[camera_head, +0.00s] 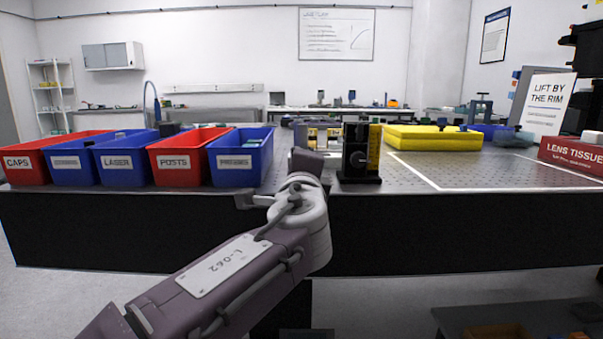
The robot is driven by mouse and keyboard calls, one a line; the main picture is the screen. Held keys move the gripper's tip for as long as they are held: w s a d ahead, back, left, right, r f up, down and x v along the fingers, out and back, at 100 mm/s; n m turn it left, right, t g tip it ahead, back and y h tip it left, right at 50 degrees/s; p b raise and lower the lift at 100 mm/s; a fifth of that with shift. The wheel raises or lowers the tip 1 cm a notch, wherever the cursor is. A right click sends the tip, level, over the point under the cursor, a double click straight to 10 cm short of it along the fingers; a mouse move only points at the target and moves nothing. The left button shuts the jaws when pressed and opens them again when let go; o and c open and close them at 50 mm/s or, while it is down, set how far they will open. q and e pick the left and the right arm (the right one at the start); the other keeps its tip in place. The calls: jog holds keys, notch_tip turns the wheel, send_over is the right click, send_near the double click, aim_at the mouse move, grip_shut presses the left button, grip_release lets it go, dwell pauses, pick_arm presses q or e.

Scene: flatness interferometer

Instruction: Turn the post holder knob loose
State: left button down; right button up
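A black post holder (348,175) stands upright on the near edge of the optical table, just right of the picture's middle. A round knob (358,159) shows on its front face, and a yellow-marked strip runs along its right side. My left arm comes in from the lower left. Its gripper (304,158) is just left of the post holder, with a visible gap between them. The wrist hides most of the fingers, so I cannot tell whether they are open or shut. My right gripper is not in view.
Red and blue bins (240,160) line the table's left side. A yellow tray (432,138) lies behind to the right. A white-outlined area (480,170) of the table is clear. A lens tissue box (572,157) and a sign (546,103) stand at far right.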

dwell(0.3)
pick_arm(q)
jog(key=c, duration=1.1)
grip_release()
jog(key=shift+s, duration=0.15)
jog(key=s, duration=0.8)
jog(key=shift+s+f, duration=0.2)
jog(key=shift+s, duration=0.2)
